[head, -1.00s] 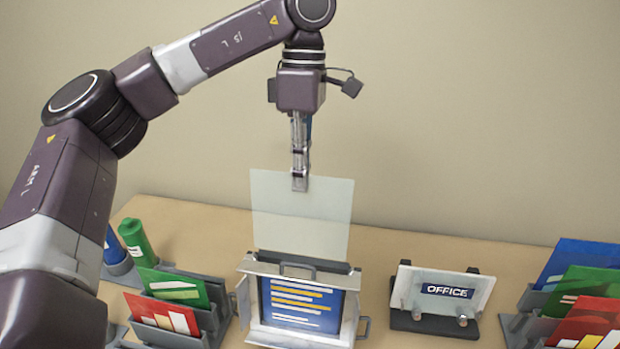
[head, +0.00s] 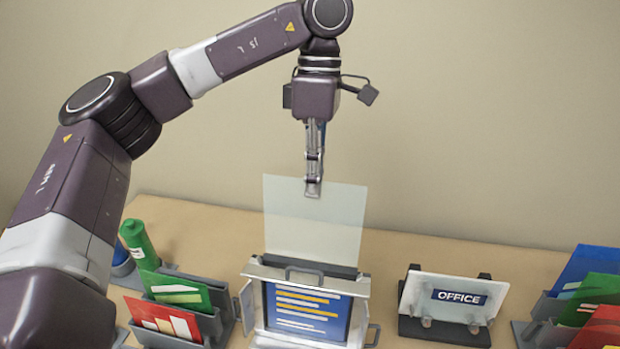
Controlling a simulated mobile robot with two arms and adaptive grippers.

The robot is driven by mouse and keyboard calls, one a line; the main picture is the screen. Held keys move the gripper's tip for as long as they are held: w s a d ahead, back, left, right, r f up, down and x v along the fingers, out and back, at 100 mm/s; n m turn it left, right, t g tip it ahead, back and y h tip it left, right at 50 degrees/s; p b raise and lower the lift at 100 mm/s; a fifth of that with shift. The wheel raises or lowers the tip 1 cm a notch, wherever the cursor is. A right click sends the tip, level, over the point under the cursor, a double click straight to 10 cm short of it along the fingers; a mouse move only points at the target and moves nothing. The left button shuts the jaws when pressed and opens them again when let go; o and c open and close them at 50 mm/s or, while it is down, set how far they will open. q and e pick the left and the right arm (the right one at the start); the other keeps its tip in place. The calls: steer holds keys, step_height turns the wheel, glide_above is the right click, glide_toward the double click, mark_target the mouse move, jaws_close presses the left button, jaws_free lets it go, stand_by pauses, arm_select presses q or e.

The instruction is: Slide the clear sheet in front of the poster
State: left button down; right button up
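My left gripper (head: 314,190) is shut on the top edge of the clear sheet (head: 315,222), a pale see-through panel. The sheet hangs nearly upright above the poster frame (head: 254,270). Its lower edge meets a dark strip at the frame's top; I cannot tell whether it is inside the frame. The poster (head: 305,312) is blue with white and yellow lines and sits inside the metal frame, below the sheet. My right gripper is not in view.
An "OFFICE" sign (head: 458,297) on a dark stand is right of the frame. Racks of coloured folders stand left (head: 172,290) and right (head: 585,270). A green bottle (head: 138,243) is at the left. The table behind the frame is clear.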

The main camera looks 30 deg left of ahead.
arm_select(q)
steer(key=shift+a, duration=0.2)
steer(key=shift+s, duration=0.15)
steer(key=shift+f, duration=0.15)
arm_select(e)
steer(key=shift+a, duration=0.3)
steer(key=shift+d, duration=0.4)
arm_select(q)
steer(key=shift+f, duration=0.2)
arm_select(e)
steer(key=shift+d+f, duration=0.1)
